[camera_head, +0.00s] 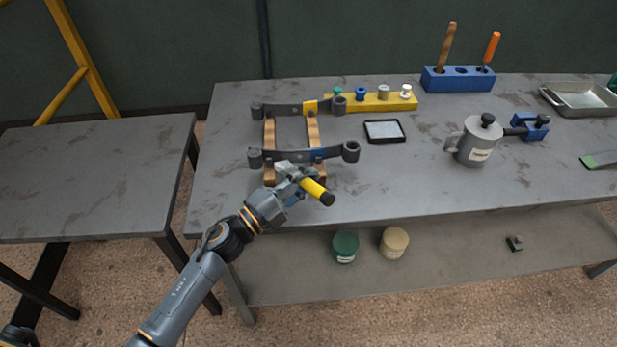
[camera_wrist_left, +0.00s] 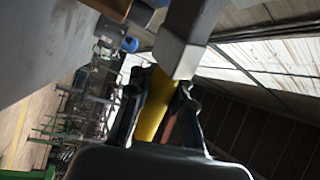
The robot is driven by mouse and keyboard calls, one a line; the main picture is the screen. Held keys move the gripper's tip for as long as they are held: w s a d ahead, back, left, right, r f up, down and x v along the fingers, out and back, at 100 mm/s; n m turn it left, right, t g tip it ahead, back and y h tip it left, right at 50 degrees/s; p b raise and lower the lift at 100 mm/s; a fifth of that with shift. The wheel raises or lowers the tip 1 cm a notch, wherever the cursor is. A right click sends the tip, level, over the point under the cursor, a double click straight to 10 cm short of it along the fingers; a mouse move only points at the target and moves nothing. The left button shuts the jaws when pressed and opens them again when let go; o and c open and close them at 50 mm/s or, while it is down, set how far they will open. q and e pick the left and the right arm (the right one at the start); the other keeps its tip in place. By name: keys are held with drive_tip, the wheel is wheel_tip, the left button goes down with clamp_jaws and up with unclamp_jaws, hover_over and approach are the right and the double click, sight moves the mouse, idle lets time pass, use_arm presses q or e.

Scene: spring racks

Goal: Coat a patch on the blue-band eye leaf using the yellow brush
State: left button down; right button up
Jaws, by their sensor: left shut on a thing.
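The blue-band eye leaf (camera_head: 276,156) is the nearer of two dark leaves, resting across wooden bars, with a rolled eye at each end. Its blue band (camera_head: 318,155) is right of its middle. My left gripper (camera_head: 297,181) is just in front of this leaf, shut on the yellow brush (camera_head: 313,187). The brush's black-ended handle points to the lower right. In the left wrist view the yellow handle (camera_wrist_left: 152,105) lies between the fingers, with a pale grey block (camera_wrist_left: 180,52) beyond it. I cannot tell whether the brush touches the leaf. My right gripper is out of view.
The yellow-band leaf (camera_head: 285,108) lies behind on the wooden bars (camera_head: 313,130). A yellow rack (camera_head: 372,103), black-framed pad (camera_head: 384,131), grey can (camera_head: 477,143) and blue tool block (camera_head: 457,79) stand to the right. The bench front right of the gripper is clear.

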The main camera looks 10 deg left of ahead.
use_arm(q)
drive_tip(key=shift+w+a, duration=0.15)
drive_tip(key=shift+w, duration=0.4)
idle(0.4)
drive_tip(key=w+d, duration=0.1)
drive_tip(key=d, duration=0.6)
drive_tip(key=shift+w, duration=0.35)
drive_tip(key=shift+a, duration=0.15)
drive_tip(key=s+a, duration=0.1)
drive_tip(key=a, duration=0.5)
drive_tip(key=shift+s+a+p, duration=0.35)
drive_tip(key=shift+s+p, duration=0.05)
drive_tip(key=shift+p, duration=0.05)
idle(0.3)
drive_tip(key=shift+s, duration=0.1)
